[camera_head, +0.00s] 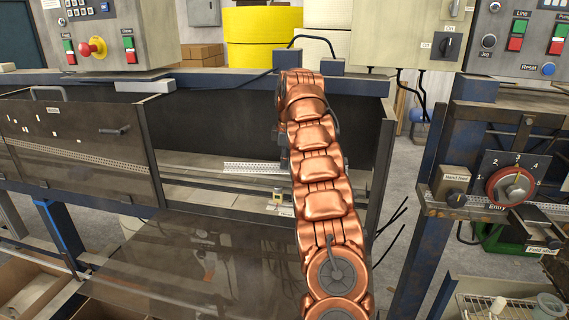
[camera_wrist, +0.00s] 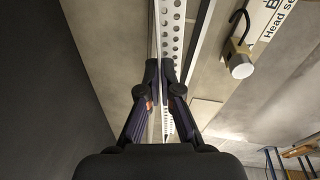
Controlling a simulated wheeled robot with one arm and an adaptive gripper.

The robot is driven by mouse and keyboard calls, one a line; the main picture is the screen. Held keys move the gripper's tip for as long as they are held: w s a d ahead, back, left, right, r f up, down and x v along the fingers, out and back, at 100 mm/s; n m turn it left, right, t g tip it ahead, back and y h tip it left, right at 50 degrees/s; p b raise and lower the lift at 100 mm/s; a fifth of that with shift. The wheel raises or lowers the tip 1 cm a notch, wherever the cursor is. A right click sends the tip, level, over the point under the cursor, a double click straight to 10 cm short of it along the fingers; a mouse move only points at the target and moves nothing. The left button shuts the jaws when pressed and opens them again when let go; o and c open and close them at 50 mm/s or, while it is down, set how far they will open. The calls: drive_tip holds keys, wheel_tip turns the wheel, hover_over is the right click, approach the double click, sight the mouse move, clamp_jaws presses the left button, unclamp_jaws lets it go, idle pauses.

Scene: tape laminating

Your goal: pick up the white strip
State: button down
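A white strip with rows of holes (camera_head: 255,167) lies along the grey bed of the machine in the head view, its right part hidden behind my arm. In the wrist view a white perforated strip (camera_wrist: 172,35) runs from the top edge down to my gripper (camera_wrist: 160,82). The two dark fingertips are close together with a narrow gap, and the right one overlaps the strip. More perforated white shows below the fingertips. I cannot tell whether the fingers grip the strip's edge. My arm mostly hides the gripper in the head view.
A raised dark panel (camera_head: 78,145) stands at the left of the bed. A dark rail (camera_head: 225,82) runs above it. A control box with a red dial (camera_head: 510,186) stands at the right.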

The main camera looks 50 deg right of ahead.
drive_tip(key=shift+a, duration=0.1)
drive_tip(key=shift+w+a+f+b, duration=0.1)
drive_tip(key=shift+w+a+b, duration=0.05)
drive_tip(key=shift+a+b, duration=0.35)
drive_tip(key=shift+w+a+b, duration=0.15)
drive_tip(key=shift+a+b, duration=0.3)
drive_tip(key=shift+w+a+b, duration=0.2)
drive_tip(key=shift+a+b, duration=0.15)
drive_tip(key=shift+a, duration=0.15)
drive_tip(key=shift+w+a+b, duration=0.15)
drive_tip(key=shift+a+b, duration=0.15)
drive_tip(key=shift+a, duration=0.2)
drive_tip(key=shift+s+a, duration=0.1)
drive_tip(key=a+b, duration=0.1)
drive_tip(key=b, duration=0.1)
drive_tip(key=shift+s+a+b, duration=0.35)
drive_tip(key=shift+s+b, duration=0.05)
drive_tip(key=s+a+r+b, duration=0.1)
drive_tip(key=s+a+b, duration=0.4)
drive_tip(key=a, duration=0.4)
drive_tip(key=s+a+r+b, duration=0.1)
drive_tip(key=s+a+b, duration=0.4)
drive_tip(key=a, duration=0.5)
drive_tip(key=shift+a+b, duration=0.2)
drive_tip(key=shift+b, duration=0.4)
